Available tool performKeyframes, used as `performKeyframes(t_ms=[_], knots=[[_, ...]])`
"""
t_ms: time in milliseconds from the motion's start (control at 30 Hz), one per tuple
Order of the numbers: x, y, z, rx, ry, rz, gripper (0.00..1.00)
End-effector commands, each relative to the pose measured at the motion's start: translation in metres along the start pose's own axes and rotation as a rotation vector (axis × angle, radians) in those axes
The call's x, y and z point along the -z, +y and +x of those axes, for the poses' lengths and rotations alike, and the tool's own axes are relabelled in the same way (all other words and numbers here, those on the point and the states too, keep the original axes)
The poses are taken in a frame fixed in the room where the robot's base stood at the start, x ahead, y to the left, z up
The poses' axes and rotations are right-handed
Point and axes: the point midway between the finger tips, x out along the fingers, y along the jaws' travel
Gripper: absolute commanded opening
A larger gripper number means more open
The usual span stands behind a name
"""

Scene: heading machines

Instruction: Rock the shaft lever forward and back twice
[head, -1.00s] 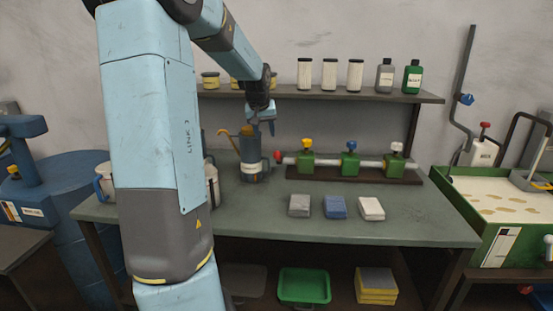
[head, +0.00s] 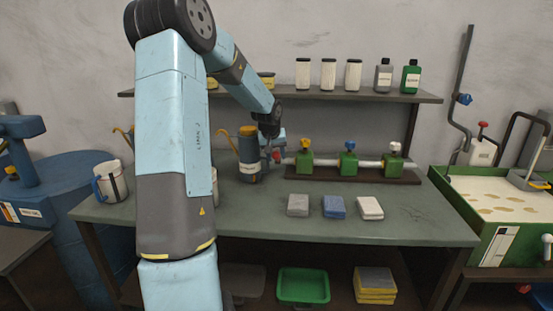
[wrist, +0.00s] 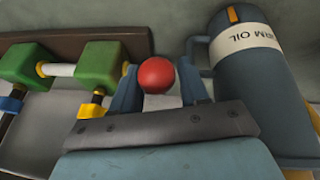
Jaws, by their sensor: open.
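A red ball knob (head: 277,155) is at the left end of the pale horizontal rod (head: 327,162) on the bench. I cannot tell from the pictures whether this is the shaft lever. In the wrist view the red ball (wrist: 156,75) sits between the two blue fingers of my gripper (wrist: 160,70), with gaps beside it. In the head view my gripper (head: 272,145) is open beside the rod's left end, just right of the oil can (head: 249,160). My wrist partly hides the fingers there.
Green valve blocks (head: 348,164) with coloured knobs line the rod. The oil can stands close to my gripper in the wrist view (wrist: 255,85). Grey, blue and white blocks (head: 334,207) lie in front. A shelf (head: 340,95) with bottles runs above.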

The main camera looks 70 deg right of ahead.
Motion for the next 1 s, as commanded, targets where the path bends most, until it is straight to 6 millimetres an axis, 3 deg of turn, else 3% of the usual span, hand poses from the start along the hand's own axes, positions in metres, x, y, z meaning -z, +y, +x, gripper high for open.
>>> performKeyframes(t_ms=[200, 533, 1000], knots=[[0.0, 0.0, 0.017, 0.0, -0.001, 0.001, 0.44], [0.0, 0.0, 0.02, 0.001, 0.001, 0.0, 0.44], [0.0, -0.001, 0.019, 0.001, 0.0, 0.0, 0.0]])
